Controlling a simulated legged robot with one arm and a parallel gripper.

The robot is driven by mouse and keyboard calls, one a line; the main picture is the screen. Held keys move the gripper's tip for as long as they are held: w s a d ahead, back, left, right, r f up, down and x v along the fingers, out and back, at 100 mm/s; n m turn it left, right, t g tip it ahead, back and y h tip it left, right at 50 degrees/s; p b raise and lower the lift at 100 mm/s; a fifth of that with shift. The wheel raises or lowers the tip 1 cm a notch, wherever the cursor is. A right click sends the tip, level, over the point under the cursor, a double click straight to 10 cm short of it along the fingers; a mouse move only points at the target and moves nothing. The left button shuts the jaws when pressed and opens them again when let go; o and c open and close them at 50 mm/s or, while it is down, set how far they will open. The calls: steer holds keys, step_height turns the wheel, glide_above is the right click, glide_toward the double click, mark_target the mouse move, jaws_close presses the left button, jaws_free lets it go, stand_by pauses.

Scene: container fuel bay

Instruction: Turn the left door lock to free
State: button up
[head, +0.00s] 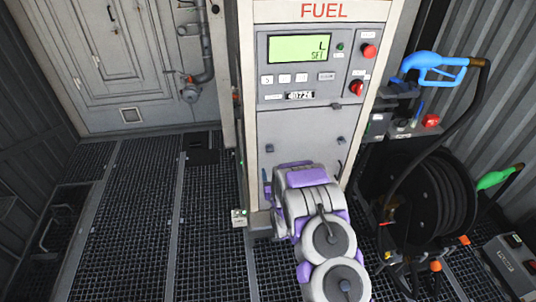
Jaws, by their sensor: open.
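The pale fuel cabinet (300,125) stands upright in the middle of the head view, under a red FUEL sign. Its lower panel has a small dark round fitting on the left (269,148) and another on the right (340,140). The left one looks like the left door lock, but it is too small to read its setting. My grey and purple arm reaches up from the bottom toward this panel. Contact with the panel cannot be told.
Above the panel are a green display (299,48), buttons and red knobs. A blue nozzle (434,66), a hose reel (440,200) and a green nozzle (494,178) are at the right. The grated floor (130,230) is mostly clear at left. A pipe (206,45) runs behind.

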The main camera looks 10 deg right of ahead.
steer(key=b, duration=0.1)
glide_toward(270, 151)
steer(key=w, duration=0.3)
steer(key=w+b, duration=0.1)
steer(key=w, duration=0.4)
steer(key=shift+a, duration=0.2)
steer(key=shift+w+f, duration=0.1)
steer(key=shift+w, duration=0.25)
steer(key=shift+w+d, duration=0.45)
steer(key=shift+d, duration=0.05)
steer(key=shift+a, duration=0.15)
steer(key=shift+c, duration=0.2)
steer(key=shift+a, duration=0.2)
steer(key=c, duration=0.3)
steer(key=shift+d, duration=0.15)
steer(key=c, duration=0.7)
